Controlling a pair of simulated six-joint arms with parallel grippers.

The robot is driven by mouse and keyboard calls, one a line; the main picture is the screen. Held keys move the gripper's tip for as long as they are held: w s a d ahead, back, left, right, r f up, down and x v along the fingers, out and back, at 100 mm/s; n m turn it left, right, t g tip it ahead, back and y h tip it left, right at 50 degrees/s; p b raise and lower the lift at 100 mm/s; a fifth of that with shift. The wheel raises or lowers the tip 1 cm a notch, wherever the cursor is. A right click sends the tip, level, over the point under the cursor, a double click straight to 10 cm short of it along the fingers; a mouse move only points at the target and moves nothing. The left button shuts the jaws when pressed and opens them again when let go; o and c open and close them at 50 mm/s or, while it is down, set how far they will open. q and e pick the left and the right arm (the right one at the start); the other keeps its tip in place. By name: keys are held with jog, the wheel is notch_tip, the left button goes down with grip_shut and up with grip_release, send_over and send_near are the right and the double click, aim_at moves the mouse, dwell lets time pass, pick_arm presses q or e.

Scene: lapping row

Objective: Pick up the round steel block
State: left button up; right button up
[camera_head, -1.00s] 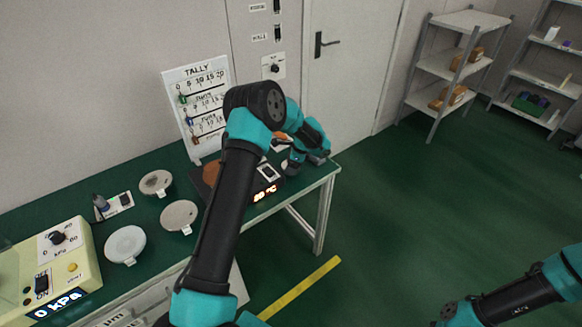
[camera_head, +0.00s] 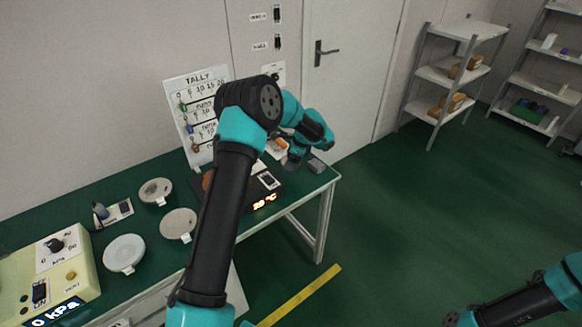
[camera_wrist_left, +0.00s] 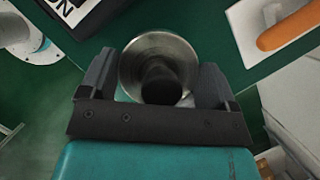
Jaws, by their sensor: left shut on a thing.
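The round steel block (camera_wrist_left: 181,50) sits between the two fingers of my left gripper (camera_wrist_left: 150,80) in the left wrist view. It is a shiny steel disc with a dark round knob facing the camera. The fingers are shut on it, one on each side.
A dark heater (camera_head: 262,190) with a lit display stands left of the gripper. An orange-handled thing (camera_wrist_left: 290,27) lies on a white card. Round plates (camera_head: 124,252) and a tally board (camera_head: 190,100) stand further left.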

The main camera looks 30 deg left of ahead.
pick_arm(q)
jog(key=shift+r, duration=1.7)
